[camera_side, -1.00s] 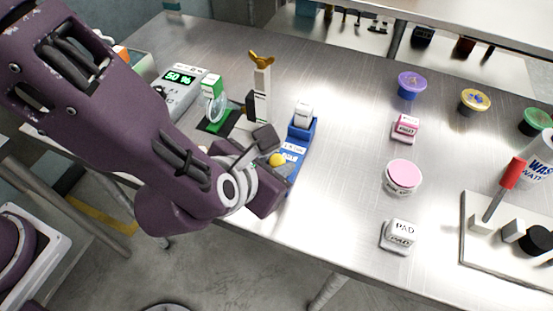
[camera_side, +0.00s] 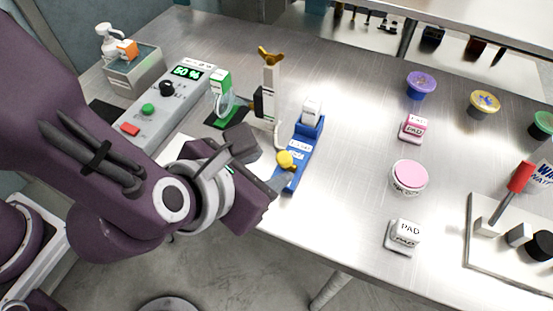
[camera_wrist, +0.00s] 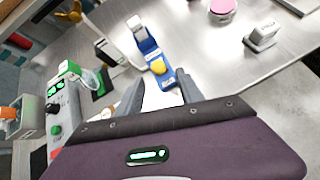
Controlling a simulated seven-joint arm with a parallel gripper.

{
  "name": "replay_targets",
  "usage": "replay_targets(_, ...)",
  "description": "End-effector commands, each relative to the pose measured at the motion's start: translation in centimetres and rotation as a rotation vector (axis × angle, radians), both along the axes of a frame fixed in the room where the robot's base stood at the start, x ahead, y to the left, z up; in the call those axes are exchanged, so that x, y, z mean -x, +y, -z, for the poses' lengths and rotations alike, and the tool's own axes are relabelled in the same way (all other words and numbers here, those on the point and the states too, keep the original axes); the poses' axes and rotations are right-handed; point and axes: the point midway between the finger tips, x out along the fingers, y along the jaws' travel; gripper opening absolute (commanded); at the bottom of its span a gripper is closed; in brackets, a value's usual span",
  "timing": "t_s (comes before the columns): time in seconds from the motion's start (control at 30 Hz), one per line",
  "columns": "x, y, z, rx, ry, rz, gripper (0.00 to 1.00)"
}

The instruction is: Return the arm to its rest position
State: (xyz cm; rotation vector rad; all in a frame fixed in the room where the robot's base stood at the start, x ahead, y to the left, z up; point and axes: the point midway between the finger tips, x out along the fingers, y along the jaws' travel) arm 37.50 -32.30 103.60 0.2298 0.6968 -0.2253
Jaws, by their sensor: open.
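My gripper (camera_side: 280,182) hangs over the front edge of the metal table (camera_side: 345,190), just in front of the blue holder (camera_side: 307,150) with a yellow knob (camera_side: 287,160). In the wrist view my gripper (camera_wrist: 158,95) shows its two grey fingers spread apart. A white surface shows between them, and nothing is visibly held. The blue holder (camera_wrist: 146,42) and its yellow knob (camera_wrist: 158,67) lie beyond the fingertips in that view. A white block (camera_side: 312,110) sits at the holder's far end. Part of the holder's near end is close to the fingers in the side view.
A control box (camera_side: 160,105) reading 50 %, a green stand (camera_side: 222,90) and a white post with a gold top (camera_side: 270,85) stand behind my gripper. Pads (camera_side: 403,236), a pink-lidded tub (camera_side: 409,176) and a white board (camera_side: 490,245) lie right. The table's middle is mostly clear.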

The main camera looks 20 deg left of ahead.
Motion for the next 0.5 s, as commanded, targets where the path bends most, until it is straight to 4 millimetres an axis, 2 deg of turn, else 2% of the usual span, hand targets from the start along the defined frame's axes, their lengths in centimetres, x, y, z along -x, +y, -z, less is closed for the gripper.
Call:
replay_targets(0.43, 0.29, 0.11, -0.24, -0.001, 0.000, -0.002, 0.44)
replay_targets(0.5, 0.03, 0.61, -0.54, 0.011, 0.003, -0.028, 0.44)
